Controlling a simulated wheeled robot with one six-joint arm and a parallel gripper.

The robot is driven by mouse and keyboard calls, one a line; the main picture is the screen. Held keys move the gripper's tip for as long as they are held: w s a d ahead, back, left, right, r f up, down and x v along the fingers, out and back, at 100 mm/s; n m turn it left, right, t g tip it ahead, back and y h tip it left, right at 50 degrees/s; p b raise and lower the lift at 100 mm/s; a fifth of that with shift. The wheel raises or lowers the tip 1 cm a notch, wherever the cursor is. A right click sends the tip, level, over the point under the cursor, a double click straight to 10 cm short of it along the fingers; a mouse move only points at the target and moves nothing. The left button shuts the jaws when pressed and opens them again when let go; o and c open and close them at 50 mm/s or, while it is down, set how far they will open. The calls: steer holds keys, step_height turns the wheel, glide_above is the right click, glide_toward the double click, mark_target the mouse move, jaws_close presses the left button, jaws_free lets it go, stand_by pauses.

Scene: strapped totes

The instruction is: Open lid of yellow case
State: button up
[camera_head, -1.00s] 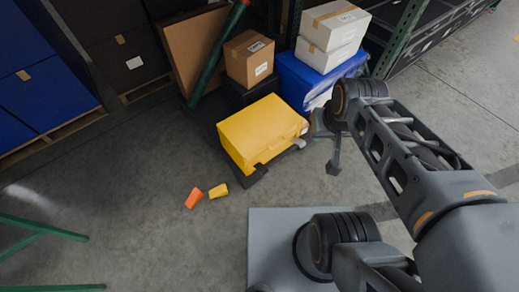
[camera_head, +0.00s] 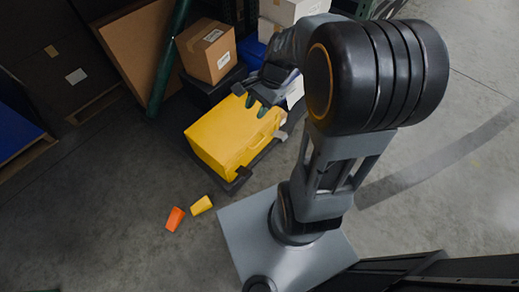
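The yellow case (camera_head: 222,137) lies on a low dark base in the middle of the camera view, its lid looking shut. A handle and front edge face the lower right. My gripper (camera_head: 257,105) is over the case's upper right part, pointing down at it. Its two dark greenish fingertips look a little apart, with nothing seen between them. I cannot tell whether they touch the lid. My arm and gripper hide the case's upper right edge.
A cardboard box (camera_head: 208,50) stands just behind the case, and white boxes (camera_head: 290,10) stand on a blue tote (camera_head: 250,50) partly behind my arm. An orange piece (camera_head: 175,219) and a small yellow piece (camera_head: 201,205) lie on the floor. The floor at lower left is clear.

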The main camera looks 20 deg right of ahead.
steer(key=w+d+f+m+y+b, duration=0.2)
steer(key=f+m+b, duration=0.15)
steer(key=f, duration=0.45)
steer(key=w+d+f+m+y+b, duration=0.2)
steer(key=f+m+b, duration=0.1)
steer(key=f+m, duration=0.3)
steer(key=m+t+y+b, duration=0.3)
steer(key=m+t+b, duration=0.95)
steer(key=m, duration=1.05)
glide_toward(260, 143)
steer(key=shift+g, duration=0.85)
steer(key=shift+w+d+r+b+x, duration=0.15)
steer(key=shift+b+x, duration=0.8)
steer(key=shift+x, duration=0.75)
steer(key=shift+w+d+r+b+x, duration=0.15)
steer(key=shift+b+x, duration=0.75)
steer(key=shift+x, duration=0.75)
steer(key=shift+w+d+b+x, duration=0.15)
steer(key=shift+b+x, duration=0.8)
steer(key=shift+x, duration=0.75)
steer(key=shift+a, duration=0.1)
steer(key=shift+c, duration=0.2)
jaws_close()
